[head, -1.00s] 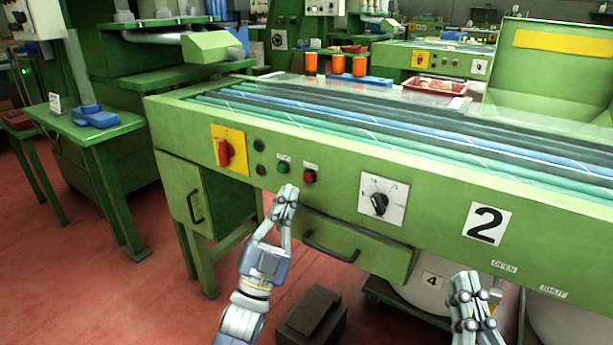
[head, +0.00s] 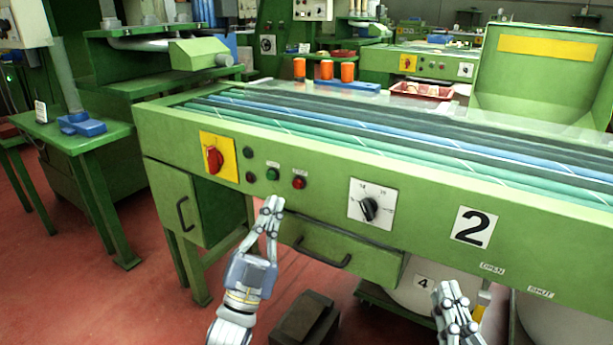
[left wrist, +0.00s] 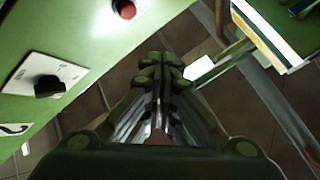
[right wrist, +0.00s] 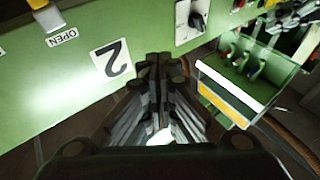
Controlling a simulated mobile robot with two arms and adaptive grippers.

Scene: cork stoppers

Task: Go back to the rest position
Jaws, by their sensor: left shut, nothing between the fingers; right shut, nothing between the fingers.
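My left gripper (head: 272,207) is shut and empty in the head view. It is in front of the green machine (head: 330,170), below the green button (head: 272,174) and red button (head: 299,182). I cannot tell if it touches the panel. The left wrist view shows its fingers (left wrist: 160,75) together, with the red button and black dial beyond. My right gripper (head: 446,290) is shut and empty at the bottom right of the head view, below the number 2 plate (head: 474,228). Its closed fingers (right wrist: 158,68) also show in the right wrist view.
A black dial (head: 369,208) and a red switch on a yellow plate (head: 219,157) are on the panel. A drawer handle (head: 321,252) is beside my left gripper. A dark box (head: 305,320) stands on the red floor (head: 130,300). A green side table (head: 85,140) is at left.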

